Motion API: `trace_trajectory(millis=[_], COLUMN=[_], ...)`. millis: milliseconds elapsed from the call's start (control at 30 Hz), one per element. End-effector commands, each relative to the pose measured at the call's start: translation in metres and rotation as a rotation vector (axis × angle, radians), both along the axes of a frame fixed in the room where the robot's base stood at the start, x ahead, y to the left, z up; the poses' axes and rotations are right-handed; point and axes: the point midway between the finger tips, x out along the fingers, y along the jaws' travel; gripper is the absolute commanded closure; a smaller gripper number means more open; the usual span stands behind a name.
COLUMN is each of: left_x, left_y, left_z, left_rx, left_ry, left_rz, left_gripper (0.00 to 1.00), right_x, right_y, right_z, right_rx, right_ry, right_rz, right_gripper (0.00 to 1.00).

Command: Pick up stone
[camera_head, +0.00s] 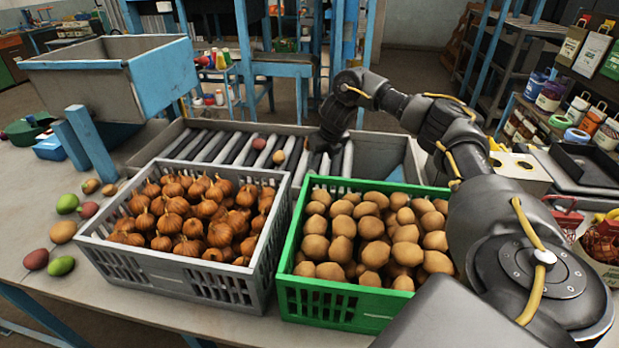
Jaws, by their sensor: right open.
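Two small rounded objects lie on the roller conveyor (210,147) behind the crates: a reddish one (259,144) and a tan-brown one (278,157). I cannot tell from their look which, if either, is the stone. My right arm comes in from the right and reaches over the conveyor. My right gripper (322,160) points down over the rollers, to the right of both objects and apart from them. It is open; its fingertips are small and dark, and nothing shows between them. My left gripper is not in view.
A grey crate (222,287) of onions and a green crate (335,308) of potatoes stand in front of the conveyor. Several loose potatoes and mangoes (62,266) lie on the table at left. A grey hopper (100,75) rises at the back left.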

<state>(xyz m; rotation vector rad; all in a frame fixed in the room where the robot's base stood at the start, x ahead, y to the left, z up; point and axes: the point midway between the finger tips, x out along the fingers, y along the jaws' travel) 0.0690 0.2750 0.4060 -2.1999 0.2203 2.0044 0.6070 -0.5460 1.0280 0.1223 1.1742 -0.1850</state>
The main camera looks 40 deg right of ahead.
Motion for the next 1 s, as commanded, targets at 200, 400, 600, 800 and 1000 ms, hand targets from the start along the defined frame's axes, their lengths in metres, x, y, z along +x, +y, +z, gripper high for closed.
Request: trace_trajectory(millis=[200, 400, 600, 800, 1000], left_x=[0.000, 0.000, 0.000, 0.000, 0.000], left_y=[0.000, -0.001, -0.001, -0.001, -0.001], left_z=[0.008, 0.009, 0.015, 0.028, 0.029], left_rx=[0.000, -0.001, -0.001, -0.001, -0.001], left_ry=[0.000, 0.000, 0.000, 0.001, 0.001], left_rz=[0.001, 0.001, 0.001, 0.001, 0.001], left_gripper=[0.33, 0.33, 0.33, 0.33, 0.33], right_x=[0.012, 0.018, 0.021, 0.034, 0.039], right_y=[-0.002, -0.005, -0.003, -0.002, -0.004], right_z=[-0.031, -0.045, -0.052, -0.080, -0.093], right_rx=[0.002, 0.000, 0.002, 0.002, 0.001], right_ry=[0.003, 0.000, 0.003, 0.002, 0.000], right_rz=[-0.004, -0.005, -0.005, -0.007, -0.006], right_gripper=[0.43, 0.43, 0.43, 0.43, 0.43])
